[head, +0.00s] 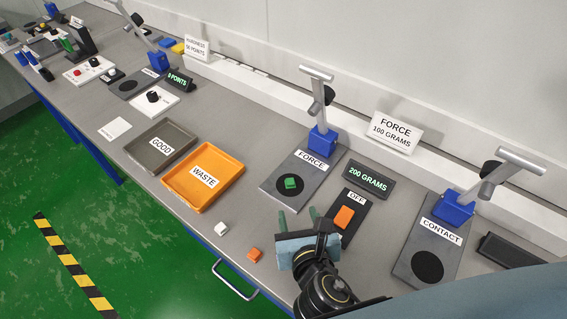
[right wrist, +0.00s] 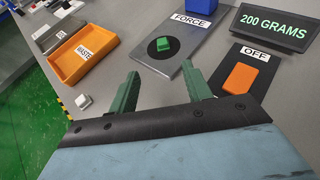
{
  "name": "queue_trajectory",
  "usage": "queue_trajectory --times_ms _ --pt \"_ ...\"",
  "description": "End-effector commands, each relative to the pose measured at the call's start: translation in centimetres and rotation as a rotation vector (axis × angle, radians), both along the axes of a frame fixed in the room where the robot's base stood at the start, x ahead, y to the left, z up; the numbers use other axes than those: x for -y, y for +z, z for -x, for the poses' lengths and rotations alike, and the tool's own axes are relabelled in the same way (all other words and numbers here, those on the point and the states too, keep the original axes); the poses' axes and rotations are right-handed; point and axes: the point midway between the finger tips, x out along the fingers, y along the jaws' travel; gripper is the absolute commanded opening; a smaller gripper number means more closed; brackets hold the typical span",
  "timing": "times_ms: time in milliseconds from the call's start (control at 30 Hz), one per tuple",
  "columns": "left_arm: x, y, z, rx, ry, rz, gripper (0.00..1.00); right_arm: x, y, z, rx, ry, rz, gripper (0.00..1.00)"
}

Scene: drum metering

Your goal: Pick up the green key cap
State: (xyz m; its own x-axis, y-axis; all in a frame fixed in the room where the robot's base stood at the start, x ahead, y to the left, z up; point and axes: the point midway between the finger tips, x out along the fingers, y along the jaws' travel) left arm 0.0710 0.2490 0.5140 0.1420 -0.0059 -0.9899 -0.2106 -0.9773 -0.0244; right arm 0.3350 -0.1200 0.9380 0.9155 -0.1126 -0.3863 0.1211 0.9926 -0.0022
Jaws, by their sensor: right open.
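The green key cap (head: 290,183) sits on the black round pad of the grey FORCE plate (head: 270,194), under the stand's arm. It also shows in the right wrist view (right wrist: 163,44), beyond my fingertips. My right gripper (head: 298,218) is open and empty, its two green fingers pointing toward the FORCE plate from its near side, apart from the cap. The fingers also show in the right wrist view (right wrist: 161,79). My left gripper is in neither view.
An orange key cap (head: 255,255) and a white key cap (head: 221,229) lie near the table's front edge. The orange WASTE tray (head: 236,164) and grey GOOD tray (head: 190,143) are to the left. An orange OFF switch (head: 344,217) and a 200 GRAMS display (head: 369,180) are to the right.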

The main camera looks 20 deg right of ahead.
Motion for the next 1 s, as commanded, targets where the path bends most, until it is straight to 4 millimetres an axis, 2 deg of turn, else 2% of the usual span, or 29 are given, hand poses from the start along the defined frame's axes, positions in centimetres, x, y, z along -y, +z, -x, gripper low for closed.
queue_trajectory --times_ms 200,300,433,567,700,833,1000 --pt "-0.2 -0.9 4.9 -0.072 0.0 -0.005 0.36 0.5 -1.6 -4.0 0.003 -0.004 0.0 0.49" --pt "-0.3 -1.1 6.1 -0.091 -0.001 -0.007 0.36 0.7 -2.3 -5.5 0.003 -0.001 0.001 0.49" --pt "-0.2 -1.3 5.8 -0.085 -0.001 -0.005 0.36 0.9 -2.7 -6.6 0.001 -0.001 0.0 0.49" --pt "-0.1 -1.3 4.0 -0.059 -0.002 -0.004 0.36 1.0 -3.0 -7.4 0.001 -0.002 -0.002 0.49" --pt "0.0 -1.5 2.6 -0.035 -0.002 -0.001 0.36 1.5 -3.6 -9.3 0.002 -0.003 -0.002 0.49" --pt "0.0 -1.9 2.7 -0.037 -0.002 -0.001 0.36 1.8 -4.2 -11.0 0.001 -0.001 -0.003 0.49" --pt "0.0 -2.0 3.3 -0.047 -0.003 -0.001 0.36 1.8 -4.5 -11.7 0.0 0.0 -0.002 0.49"
